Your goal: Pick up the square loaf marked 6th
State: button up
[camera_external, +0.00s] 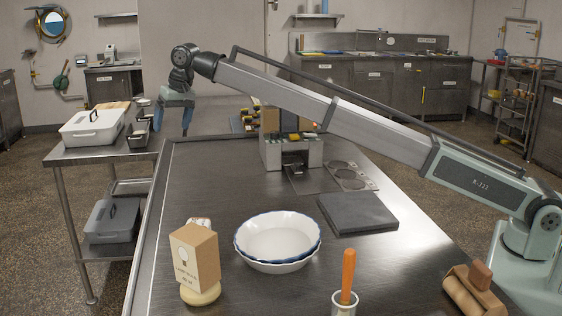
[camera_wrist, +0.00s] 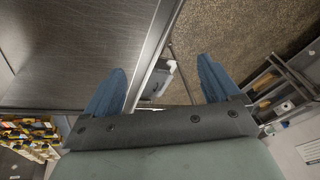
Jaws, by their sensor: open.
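I cannot make out a square loaf marked 6th in either view; no such marking is readable. My gripper (camera_external: 187,118) hangs at the far left edge of the metal table, high up, with its blue fingers pointing down. In the wrist view my gripper (camera_wrist: 160,66) has its two blue fingers wide apart, with nothing between them. Below them show the table edge and the speckled floor.
A long metal table (camera_external: 190,235) holds stacked white bowls (camera_external: 272,255), a cardboard box (camera_external: 195,262), a dark slab (camera_external: 357,213) and a grey machine (camera_external: 291,152). A side table at left carries a lidded white bin (camera_external: 92,128) and small dark trays (camera_external: 138,136).

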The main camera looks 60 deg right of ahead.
jog(key=s+a+m+g, duration=0.1)
jog(key=s+a+m, duration=0.1)
jog(key=s+a, duration=0.75)
jog(key=m+g+h, duration=0.1)
jog(key=m+g, duration=0.1)
jog(key=m, duration=0.5)
send_near(196, 222)
notch_tip(196, 222, down, 7)
jog(key=shift+w+f, duration=0.1)
jog(key=shift+w, duration=0.05)
jog(key=shift+s+a+f, duration=0.1)
jog(key=shift+s+f, duration=0.05)
jog(key=shift+f, duration=1.15)
jog(key=shift+s+a+f, duration=0.1)
jog(key=shift+s+f, duration=0.05)
jog(key=shift+f, duration=1.15)
jog(key=shift+c, duration=0.3)
jog(key=c, duration=1)
jog(key=shift+r, duration=0.1)
